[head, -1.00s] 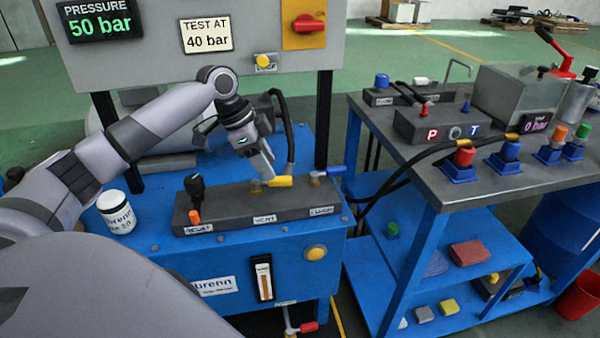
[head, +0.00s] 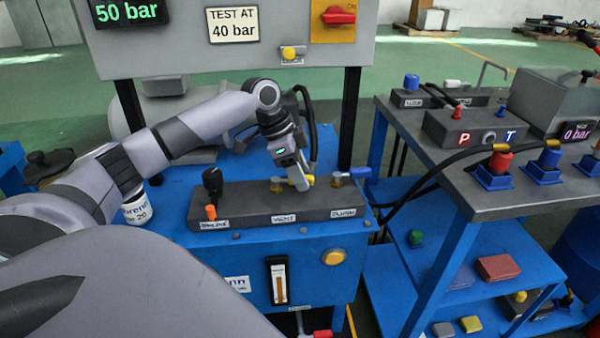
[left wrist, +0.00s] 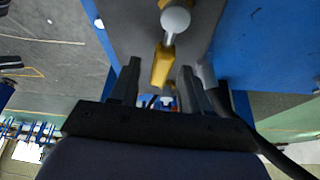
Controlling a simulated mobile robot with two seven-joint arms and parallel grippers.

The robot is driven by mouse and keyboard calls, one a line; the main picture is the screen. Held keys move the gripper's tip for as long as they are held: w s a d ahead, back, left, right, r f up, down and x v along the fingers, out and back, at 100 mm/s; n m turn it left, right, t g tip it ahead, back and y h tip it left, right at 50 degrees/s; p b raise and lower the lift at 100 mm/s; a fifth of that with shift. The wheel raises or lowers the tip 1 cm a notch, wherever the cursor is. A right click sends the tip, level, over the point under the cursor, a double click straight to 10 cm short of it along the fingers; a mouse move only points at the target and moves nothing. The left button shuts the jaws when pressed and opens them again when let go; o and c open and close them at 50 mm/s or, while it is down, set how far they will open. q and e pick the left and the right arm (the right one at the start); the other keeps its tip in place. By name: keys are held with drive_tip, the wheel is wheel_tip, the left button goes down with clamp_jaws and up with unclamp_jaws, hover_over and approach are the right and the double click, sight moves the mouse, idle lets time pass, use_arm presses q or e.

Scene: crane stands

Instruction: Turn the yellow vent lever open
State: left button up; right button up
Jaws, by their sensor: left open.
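The yellow vent lever (head: 310,180) sits on the dark valve block (head: 240,212), behind the VENT label, and points right from its brass valve body (head: 276,184). My left gripper (head: 300,183) is over the lever and hides its middle. In the left wrist view the yellow lever (left wrist: 162,66) lies between the two open fingers near their tips, with a gap to each side. A round grey knob end (left wrist: 176,19) shows beyond it. The pressure display (head: 127,12) reads 50 bar. My right gripper is not in view.
A black hose (head: 308,125) rises close behind my gripper. A white jar (head: 137,212) stands at left, partly behind my arm.

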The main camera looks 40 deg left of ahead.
use_arm(q)
clamp_jaws()
